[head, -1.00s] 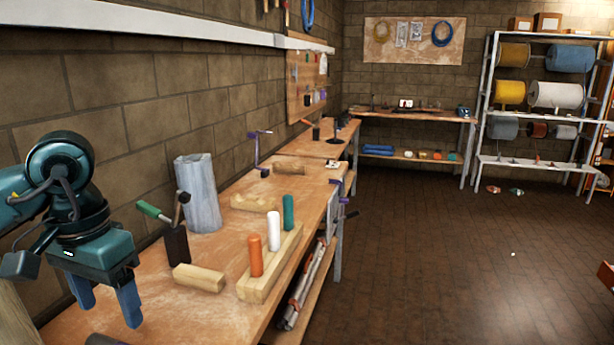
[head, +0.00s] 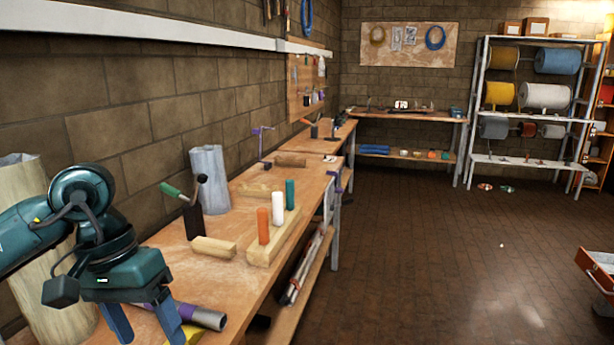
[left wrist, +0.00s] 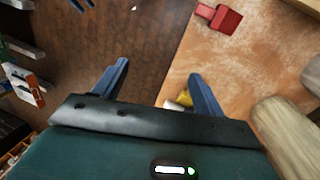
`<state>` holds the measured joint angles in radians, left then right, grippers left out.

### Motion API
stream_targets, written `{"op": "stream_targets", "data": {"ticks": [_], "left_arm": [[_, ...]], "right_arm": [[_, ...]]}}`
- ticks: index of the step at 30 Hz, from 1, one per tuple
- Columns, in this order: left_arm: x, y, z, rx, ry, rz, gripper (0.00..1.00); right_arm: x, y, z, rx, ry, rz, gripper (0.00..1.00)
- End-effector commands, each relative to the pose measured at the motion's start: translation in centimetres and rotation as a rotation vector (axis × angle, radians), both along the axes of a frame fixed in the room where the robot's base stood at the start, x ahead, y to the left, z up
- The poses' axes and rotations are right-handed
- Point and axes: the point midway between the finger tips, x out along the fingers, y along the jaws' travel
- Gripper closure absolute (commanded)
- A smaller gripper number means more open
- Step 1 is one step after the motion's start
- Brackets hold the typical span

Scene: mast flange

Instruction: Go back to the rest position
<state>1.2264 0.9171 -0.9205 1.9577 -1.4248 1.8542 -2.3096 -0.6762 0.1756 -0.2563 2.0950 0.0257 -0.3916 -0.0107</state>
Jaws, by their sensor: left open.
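My left gripper (head: 146,325) is at the lower left of the head view, over the near end of the wooden workbench (head: 225,275). Its two blue fingers are apart and nothing is between them. In the left wrist view the open fingers (left wrist: 158,85) hang over the bench edge, with dark floor under one side and the bench top under the other. My right gripper is in neither view.
A wooden block with orange, white and green pegs (head: 278,242) stands on the bench. A grey metal cylinder (head: 210,180) and a short wood piece (head: 214,248) are near it. A purple-and-grey tube (head: 205,317) lies by my gripper. The floor (head: 430,260) at right is open.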

Motion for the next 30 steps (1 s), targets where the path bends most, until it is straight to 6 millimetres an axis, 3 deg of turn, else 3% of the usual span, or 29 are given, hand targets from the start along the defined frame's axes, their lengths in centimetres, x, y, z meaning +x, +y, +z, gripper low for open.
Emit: {"op": "stream_targets", "data": {"ticks": [3,6,8,12,15,18,20,22,23,26,27,30], "left_arm": [[-1.6,-4.9,-1.8,-0.192,0.141,0.094,0.29],[-3.2,-9.2,-2.4,-0.369,0.311,0.209,0.29],[-4.4,-11.9,-2.3,-0.484,0.453,0.3,0.29],[-6.2,-17.5,-0.4,-0.748,0.926,0.589,0.29],[-5.7,-19.6,1.5,-0.884,1.349,0.823,0.29],[-3.8,-19.8,2.4,-0.958,1.824,1.053,0.29],[-2.2,-19.2,2.1,-0.972,2.129,1.18,0.29],[-0.2,-17.9,0.5,-0.954,2.509,1.312,0.29],[0.6,-17.1,-0.5,0.936,-2.671,-1.357,0.29],[2.3,-14.4,-5.7,0.588,-2.321,-1.038,0.29],[2.4,-13.2,-8.4,0.47,-2.172,-0.906,0.29],[1.0,-10.5,-15.4,0.235,-1.807,-0.591,0.29]], "right_arm": [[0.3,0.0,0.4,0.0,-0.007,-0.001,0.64],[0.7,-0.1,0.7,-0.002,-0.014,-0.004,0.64],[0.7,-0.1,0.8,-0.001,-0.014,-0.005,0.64],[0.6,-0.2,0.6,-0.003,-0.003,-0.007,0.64],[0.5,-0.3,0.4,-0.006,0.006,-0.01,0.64],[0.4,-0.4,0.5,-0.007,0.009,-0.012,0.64],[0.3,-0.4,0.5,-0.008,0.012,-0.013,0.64],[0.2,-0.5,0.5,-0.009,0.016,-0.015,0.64],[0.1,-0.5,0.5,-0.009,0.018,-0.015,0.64],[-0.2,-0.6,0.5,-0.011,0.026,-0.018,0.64],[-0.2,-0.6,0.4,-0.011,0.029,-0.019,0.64],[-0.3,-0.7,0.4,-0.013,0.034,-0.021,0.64]]}}
